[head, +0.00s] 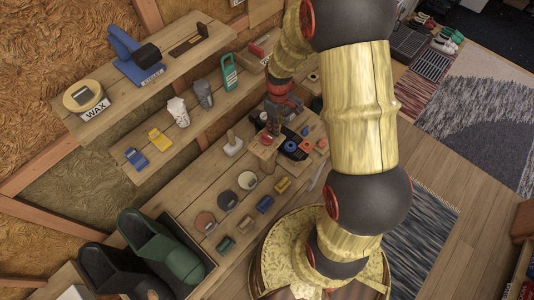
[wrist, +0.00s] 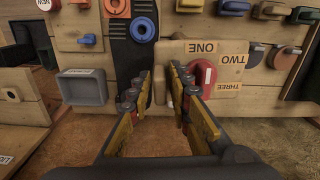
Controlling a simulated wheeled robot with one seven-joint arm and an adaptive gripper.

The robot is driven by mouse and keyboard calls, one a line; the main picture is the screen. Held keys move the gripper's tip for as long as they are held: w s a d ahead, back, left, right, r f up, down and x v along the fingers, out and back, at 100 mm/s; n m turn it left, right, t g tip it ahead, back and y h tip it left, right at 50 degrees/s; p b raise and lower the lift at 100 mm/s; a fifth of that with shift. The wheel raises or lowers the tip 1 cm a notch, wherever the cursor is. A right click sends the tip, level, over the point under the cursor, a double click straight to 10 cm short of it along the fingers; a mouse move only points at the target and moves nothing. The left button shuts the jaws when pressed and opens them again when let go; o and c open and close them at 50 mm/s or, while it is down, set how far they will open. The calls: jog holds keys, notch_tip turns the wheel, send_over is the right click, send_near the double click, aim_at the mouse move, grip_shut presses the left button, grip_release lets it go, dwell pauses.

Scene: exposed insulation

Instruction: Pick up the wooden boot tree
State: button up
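I cannot pick out a wooden boot tree with certainty. A long dark-brown wooden piece (head: 188,42) lies on the upper shelf in the head view; its shape is too small to tell. My gripper (head: 271,128) is over the right part of the lower bench, well apart from that piece. In the wrist view my gripper (wrist: 159,80) has its two fingers apart with nothing between them. Beyond the fingers is a wooden board (wrist: 201,48) marked ONE, TWO, THREE, with a red knob (wrist: 203,75) by the right finger.
The upper shelf holds a WAX tin (head: 83,96) and a blue stand (head: 133,57) with a black cylinder. The middle shelf bears a green device (head: 229,72). A grey box (wrist: 82,87) is left of my fingers.

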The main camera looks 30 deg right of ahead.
jog(key=c, duration=0.3)
grip_shut()
dwell(0.8)
